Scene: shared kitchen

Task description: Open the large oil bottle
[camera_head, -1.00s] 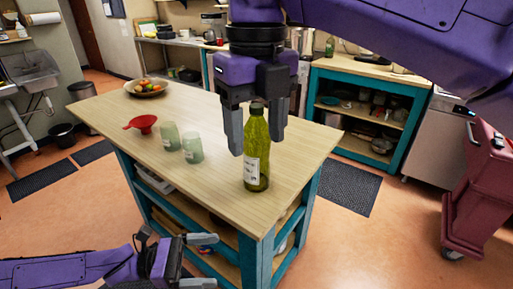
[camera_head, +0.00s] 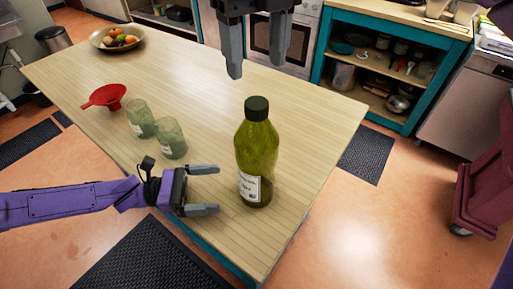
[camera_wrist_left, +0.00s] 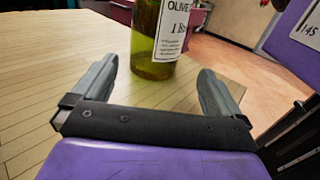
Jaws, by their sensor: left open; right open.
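The large oil bottle (camera_head: 257,150) is green glass with a dark cap (camera_head: 257,108) on top and a white label. It stands upright near the right front part of the wooden table. My left gripper (camera_head: 218,190) is open and lies just left of the bottle's lower half, its fingers pointing at it. In the left wrist view the bottle's lower part (camera_wrist_left: 158,50) shows beyond and between the open fingers (camera_wrist_left: 150,85), apart from them. My right gripper (camera_head: 257,60) is open and empty, above and behind the cap, its upper part cut off by the frame edge.
Two green glasses (camera_head: 140,120) and (camera_head: 171,138) stand left of the bottle. A red funnel (camera_head: 104,97) and a fruit bowl (camera_head: 117,38) lie further back on the table (camera_head: 310,120). The table is clear behind and right of the bottle.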

